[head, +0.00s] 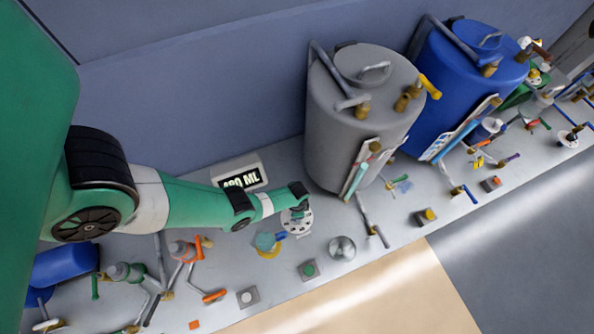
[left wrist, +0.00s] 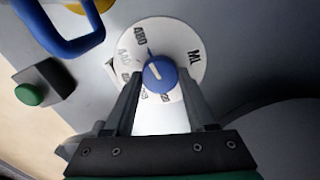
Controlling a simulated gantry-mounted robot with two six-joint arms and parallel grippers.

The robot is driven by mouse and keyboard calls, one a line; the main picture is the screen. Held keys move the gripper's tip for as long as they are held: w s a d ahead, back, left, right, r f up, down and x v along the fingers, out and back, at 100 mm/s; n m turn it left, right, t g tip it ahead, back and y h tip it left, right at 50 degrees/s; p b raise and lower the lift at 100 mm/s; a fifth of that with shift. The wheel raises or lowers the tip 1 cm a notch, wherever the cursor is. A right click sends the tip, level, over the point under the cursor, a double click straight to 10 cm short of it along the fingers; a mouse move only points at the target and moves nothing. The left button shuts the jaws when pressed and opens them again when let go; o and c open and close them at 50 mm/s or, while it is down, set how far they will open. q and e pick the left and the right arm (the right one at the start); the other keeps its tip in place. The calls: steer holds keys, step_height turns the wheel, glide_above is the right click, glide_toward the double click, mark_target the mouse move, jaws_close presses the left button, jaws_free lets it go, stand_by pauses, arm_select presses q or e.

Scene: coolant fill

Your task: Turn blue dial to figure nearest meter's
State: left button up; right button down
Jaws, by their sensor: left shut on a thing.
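The meter (head: 239,177) is a pale box with a dark display at the back of the bench in the head view. It reads ML after a figure that looks like 490 or 400; the middle digit is unclear. The blue dial (left wrist: 157,72) sits at the centre of a white round plate (left wrist: 183,42) with printed figures, also visible in the head view (head: 298,224). Its pointer faces up and slightly left, near a figure that looks like 480. My left gripper (left wrist: 161,88) is shut on the dial from both sides; lower figures are partly hidden. My right gripper is not in view.
A grey tank (head: 335,120) stands close right of the dial, with a blue tank (head: 455,85) beyond. A green button (head: 309,269), a round metal knob (head: 342,248) and a blue-handled valve (head: 268,242) are nearby. Several valves stand at front left.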

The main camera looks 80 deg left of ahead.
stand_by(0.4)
arm_select(q)
steer(key=o, duration=1.4)
steer(key=shift+c, duration=0.2)
